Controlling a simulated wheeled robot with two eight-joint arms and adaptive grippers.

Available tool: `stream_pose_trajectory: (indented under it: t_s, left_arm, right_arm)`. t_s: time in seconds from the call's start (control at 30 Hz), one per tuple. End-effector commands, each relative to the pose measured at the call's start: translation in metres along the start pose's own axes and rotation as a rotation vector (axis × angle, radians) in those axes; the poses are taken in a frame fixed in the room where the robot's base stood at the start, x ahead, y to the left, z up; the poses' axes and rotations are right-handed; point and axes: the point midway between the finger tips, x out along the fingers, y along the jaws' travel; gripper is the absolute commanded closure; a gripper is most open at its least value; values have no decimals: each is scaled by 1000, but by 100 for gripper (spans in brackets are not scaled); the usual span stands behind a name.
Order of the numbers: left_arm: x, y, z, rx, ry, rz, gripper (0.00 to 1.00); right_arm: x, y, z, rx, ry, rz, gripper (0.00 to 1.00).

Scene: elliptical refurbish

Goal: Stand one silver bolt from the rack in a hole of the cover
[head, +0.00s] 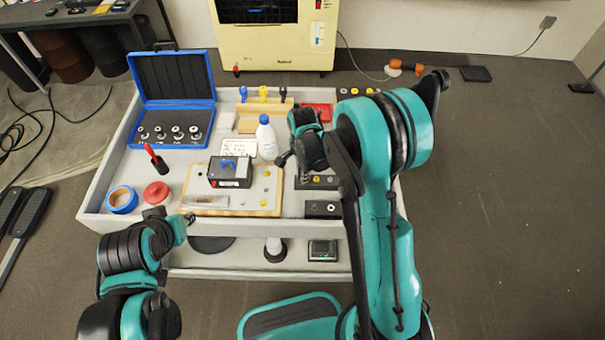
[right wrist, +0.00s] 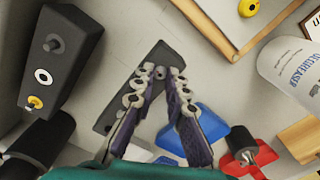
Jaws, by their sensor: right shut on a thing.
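My right gripper (head: 285,160) is over the cart, right of the white bottle. In the right wrist view its purple-padded fingers (right wrist: 162,73) are shut on a small silver bolt (right wrist: 162,76), mostly hidden between the tips. A dark narrow rack (right wrist: 112,118) lies beneath the fingers. A black block (right wrist: 60,60) with a dark stud, a white ring and a yellow piece is left of them; it also shows in the head view (head: 318,183). A dark box with a blue top (head: 230,172) sits on the wooden board; I cannot tell the cover's holes. My left gripper (head: 190,218) is near the cart's front edge.
The white bottle (head: 266,140) stands close to my right gripper. The wooden board (head: 215,207) carries yellow pieces. A second black block (head: 322,209) is front right.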

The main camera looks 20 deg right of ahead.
Motion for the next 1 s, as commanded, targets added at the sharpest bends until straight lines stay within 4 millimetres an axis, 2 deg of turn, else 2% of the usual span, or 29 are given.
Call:
stream_pose_trajectory:
  t_s: [1.0]
  left_arm:
    - [-14, 0, -10, 0, 0, 0, 70]
  right_arm:
    - [-28, 0, 0, 0, 0, 0, 100]
